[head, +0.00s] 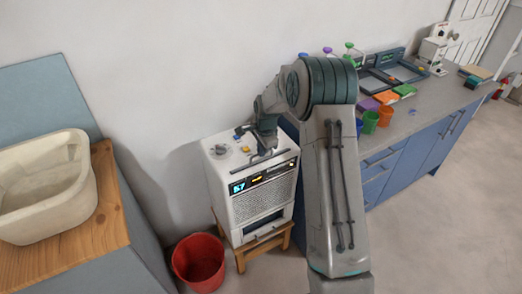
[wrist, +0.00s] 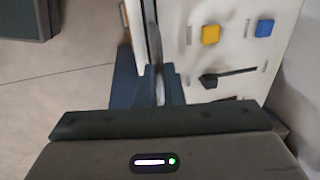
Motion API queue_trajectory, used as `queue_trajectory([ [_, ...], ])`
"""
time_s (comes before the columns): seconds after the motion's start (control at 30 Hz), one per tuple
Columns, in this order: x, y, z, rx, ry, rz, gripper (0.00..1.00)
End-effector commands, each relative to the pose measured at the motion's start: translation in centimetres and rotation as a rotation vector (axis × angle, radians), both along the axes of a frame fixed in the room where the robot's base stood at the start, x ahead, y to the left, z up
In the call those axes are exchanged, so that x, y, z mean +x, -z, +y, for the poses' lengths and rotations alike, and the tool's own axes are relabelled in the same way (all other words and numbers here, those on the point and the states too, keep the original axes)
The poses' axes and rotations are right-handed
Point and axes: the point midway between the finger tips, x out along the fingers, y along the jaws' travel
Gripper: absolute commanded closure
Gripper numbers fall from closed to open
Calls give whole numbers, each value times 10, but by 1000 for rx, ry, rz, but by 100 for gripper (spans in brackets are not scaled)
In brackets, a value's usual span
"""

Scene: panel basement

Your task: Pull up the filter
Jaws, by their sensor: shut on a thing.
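A white box-shaped machine (head: 222,180) with a lit display and a grille front stands on a wooden stool. My gripper (head: 266,148) is over the front part of its top. In the wrist view, my gripper (wrist: 158,78) is shut on a thin grey bar (wrist: 152,35), which looks like the top edge of the filter. The bar also shows in the head view (head: 258,162), along the front top edge of the machine. The rest of the filter is hidden, and I cannot tell how far it is raised.
The machine's top has a yellow button (wrist: 210,34), a blue button (wrist: 264,27) and a dark lever (wrist: 226,76). A red bucket (head: 199,262) stands at its left. A blue-fronted counter (head: 405,165) with cups and trays is at the right.

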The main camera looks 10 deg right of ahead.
Motion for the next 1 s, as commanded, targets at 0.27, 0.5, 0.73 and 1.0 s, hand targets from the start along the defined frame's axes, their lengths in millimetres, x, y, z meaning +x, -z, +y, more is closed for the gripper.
queue_trajectory([
  [0.27, 2, -71, 1, 0, -1, -11, 100],
  [0.5, 2, -138, 1, 1, -2, -10, 100],
  [0.73, 2, -181, 1, 1, -1, -9, 100],
  [1.0, 2, -199, 1, 0, -1, -8, 100],
])
